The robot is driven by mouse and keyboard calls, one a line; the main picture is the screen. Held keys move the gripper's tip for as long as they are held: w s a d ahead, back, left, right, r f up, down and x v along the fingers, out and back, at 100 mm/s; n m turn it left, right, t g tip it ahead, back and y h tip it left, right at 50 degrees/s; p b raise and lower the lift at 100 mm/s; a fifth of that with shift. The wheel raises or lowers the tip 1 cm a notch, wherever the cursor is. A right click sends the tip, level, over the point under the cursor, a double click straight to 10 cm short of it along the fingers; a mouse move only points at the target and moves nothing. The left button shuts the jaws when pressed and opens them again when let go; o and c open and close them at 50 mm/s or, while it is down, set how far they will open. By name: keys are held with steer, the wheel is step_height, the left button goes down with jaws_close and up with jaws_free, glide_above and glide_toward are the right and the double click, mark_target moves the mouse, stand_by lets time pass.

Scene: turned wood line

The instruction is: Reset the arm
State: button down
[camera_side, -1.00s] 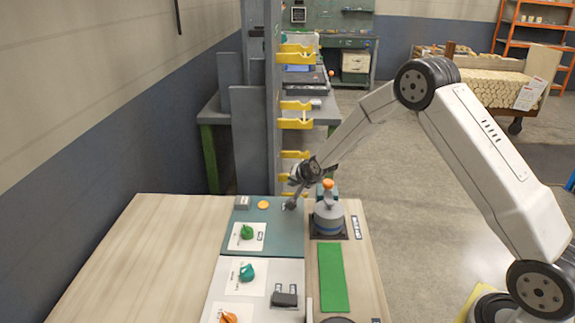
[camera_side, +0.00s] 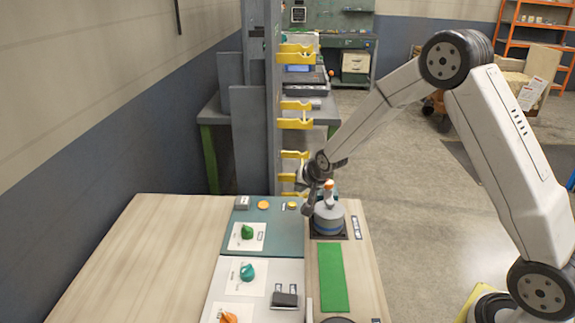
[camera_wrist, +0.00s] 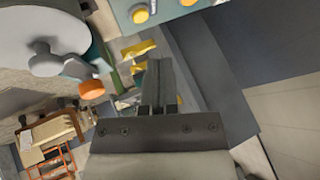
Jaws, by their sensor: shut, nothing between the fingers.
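My gripper (camera_side: 308,208) is shut and empty. In the side view it hangs, pointing down, above the far end of the bench, close to the left of the grey-blue round device with an orange-tipped top (camera_side: 329,215). I cannot tell whether they touch. In the wrist view my gripper's fingers (camera_wrist: 158,85) are together in the middle, with nothing between them. The orange tip (camera_wrist: 91,89) and grey body of the device show at the upper left there.
A teal panel (camera_side: 270,238) carries a green knob (camera_side: 247,232) and round buttons. A white panel (camera_side: 254,302) in front has a teal knob (camera_side: 247,272), an orange knob (camera_side: 229,318) and a black switch (camera_side: 284,299). A grey post with yellow brackets (camera_side: 296,124) stands behind. The bench's left side is bare.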

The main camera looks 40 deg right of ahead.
steer(key=s+a+r+n+g, duration=0.1)
steer(key=s+a+n+g, duration=0.1)
steer(key=s, duration=1.1)
steer(key=s+a+r+n+g+y, duration=0.1)
steer(key=s+a+n, duration=0.4)
steer(key=s, duration=0.8)
steer(key=shift+s+r+n+g, duration=0.15)
steer(key=shift+r+n+g, duration=0.55)
steer(key=shift+g, duration=0.3)
